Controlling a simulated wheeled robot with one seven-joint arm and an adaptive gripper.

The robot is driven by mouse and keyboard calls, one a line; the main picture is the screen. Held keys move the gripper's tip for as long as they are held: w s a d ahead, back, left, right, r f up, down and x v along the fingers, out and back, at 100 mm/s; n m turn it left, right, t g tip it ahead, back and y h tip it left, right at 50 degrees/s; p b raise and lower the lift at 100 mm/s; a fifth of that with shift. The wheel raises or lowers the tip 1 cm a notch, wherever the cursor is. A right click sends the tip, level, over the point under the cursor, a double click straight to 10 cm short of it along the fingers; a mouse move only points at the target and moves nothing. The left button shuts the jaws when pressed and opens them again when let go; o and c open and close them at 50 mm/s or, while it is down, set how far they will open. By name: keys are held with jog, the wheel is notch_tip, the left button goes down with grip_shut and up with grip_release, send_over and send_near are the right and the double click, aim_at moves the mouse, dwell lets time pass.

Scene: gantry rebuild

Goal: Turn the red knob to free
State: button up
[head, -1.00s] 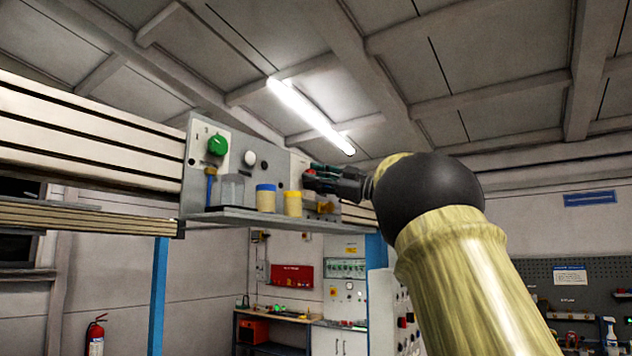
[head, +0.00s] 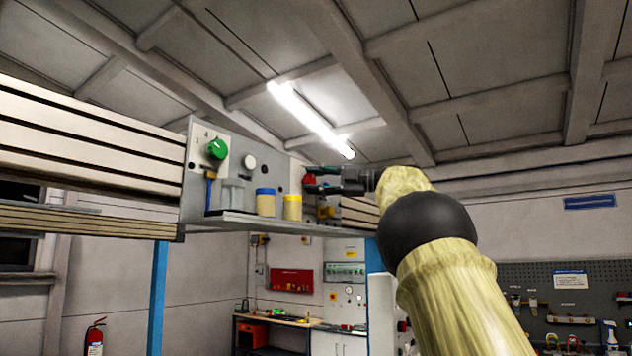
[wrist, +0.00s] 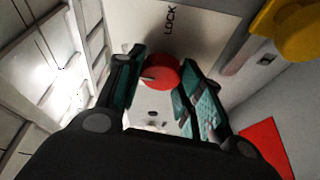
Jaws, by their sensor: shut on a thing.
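The red knob (wrist: 163,73) sits on a light plate (wrist: 196,30) marked LOCK in the wrist view. The teal-padded fingers of my gripper (wrist: 160,85) stand on either side of the knob and are shut on it. A small pale pointer mark shows on the knob's left side. In the head view my gripper (head: 322,180) reaches the right end of the grey panel from the right. The knob is mostly hidden there by the fingers, with only a bit of red showing.
A green knob (head: 217,149) and a white button (head: 249,161) are on the panel to the left. A shelf (head: 250,220) below holds a blue-lidded jar (head: 265,202) and a yellow-lidded jar (head: 292,207). A yellow part (wrist: 298,28) is close by in the wrist view.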

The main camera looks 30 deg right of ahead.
dwell(0.4)
jog(key=o, duration=0.8)
jog(key=shift+o, duration=1)
jog(key=shift+w, duration=0.15)
jog(key=v, duration=1.2)
jog(key=shift+f, duration=0.1)
